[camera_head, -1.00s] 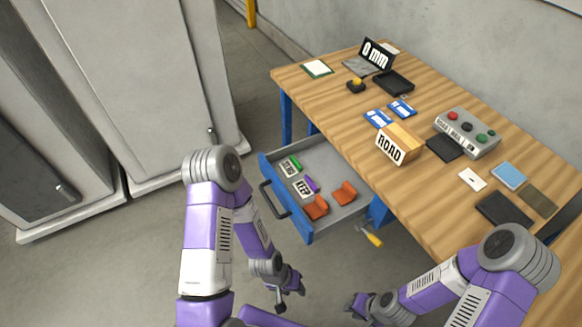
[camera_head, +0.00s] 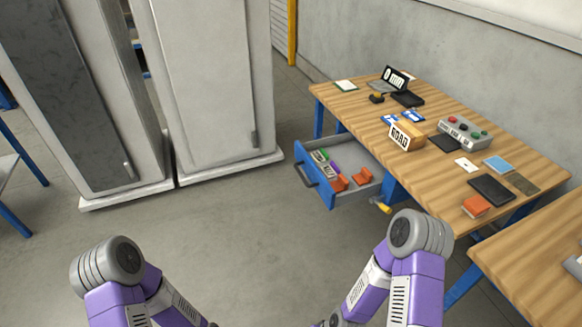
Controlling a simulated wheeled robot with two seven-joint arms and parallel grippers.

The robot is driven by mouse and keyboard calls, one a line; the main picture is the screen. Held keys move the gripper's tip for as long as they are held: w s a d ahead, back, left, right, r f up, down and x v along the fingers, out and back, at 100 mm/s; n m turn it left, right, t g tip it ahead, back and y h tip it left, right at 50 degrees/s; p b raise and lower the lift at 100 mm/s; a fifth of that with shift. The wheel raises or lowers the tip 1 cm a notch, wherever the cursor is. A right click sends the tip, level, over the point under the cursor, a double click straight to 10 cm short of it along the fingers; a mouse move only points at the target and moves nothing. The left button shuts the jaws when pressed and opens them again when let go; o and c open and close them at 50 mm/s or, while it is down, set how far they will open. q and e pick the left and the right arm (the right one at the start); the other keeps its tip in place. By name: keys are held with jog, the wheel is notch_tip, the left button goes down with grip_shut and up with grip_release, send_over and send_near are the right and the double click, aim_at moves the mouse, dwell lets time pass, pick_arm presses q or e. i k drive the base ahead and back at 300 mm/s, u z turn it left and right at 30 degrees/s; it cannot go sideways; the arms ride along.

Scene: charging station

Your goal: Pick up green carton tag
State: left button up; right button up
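The tag with a green part (camera_head: 319,155) lies in the open drawer (camera_head: 341,189) under the workbench, at the drawer's left back. It is small here, and its lettering cannot be read. A similar tag with a purple part (camera_head: 333,165) lies just in front of it. My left arm comes in at the lower left and my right arm at the lower middle right. Both grippers are below the picture's bottom edge, so neither fingers nor anything held shows. The drawer is well ahead of both arms.
Orange pieces (camera_head: 363,175) also lie in the drawer. The wooden workbench (camera_head: 440,172) carries a ROAD block (camera_head: 406,135), a button box (camera_head: 465,131) and flat pads. Grey cabinets (camera_head: 215,80) stand left. A second table (camera_head: 530,255) is at lower right. The floor before the drawer is clear.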

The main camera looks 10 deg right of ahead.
aim_at(320, 156)
jog(key=u, duration=0.55)
jog(key=i, duration=2.35)
jog(key=z, duration=1.1)
